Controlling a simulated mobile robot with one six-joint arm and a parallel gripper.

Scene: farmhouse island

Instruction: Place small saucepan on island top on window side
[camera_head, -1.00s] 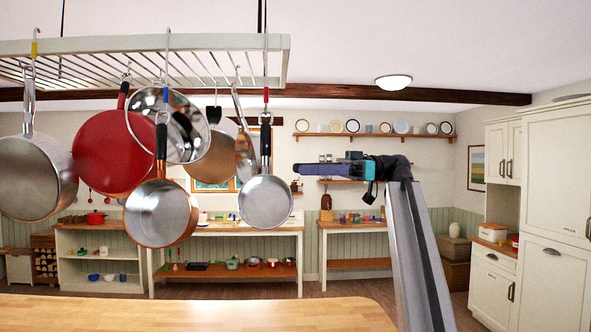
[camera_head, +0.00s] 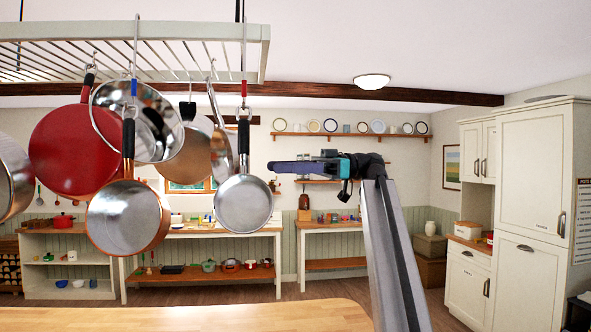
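A small steel saucepan (camera_head: 244,203) with a black handle hangs by a hook from the overhead rack, the rightmost of the hanging pans. Its pan faces me and its handle points up. The wooden island top (camera_head: 200,318) runs along the bottom of the view, and the part in sight is bare. My gripper (camera_head: 271,167) reaches in from the right at the height of the saucepan's rim and points left. In the picture its tip ends just right of the saucepan's handle. It looks apart from the saucepan, and the gap in depth is unclear. Its fingers show edge-on.
A larger copper-sided pan (camera_head: 128,218), a red pan (camera_head: 73,150) and a steel lid or colander (camera_head: 150,120) hang close by on the left. The rack (camera_head: 190,32) is above. A window (camera_head: 190,186) shows partly behind the pans. White cupboards (camera_head: 530,200) stand at the right.

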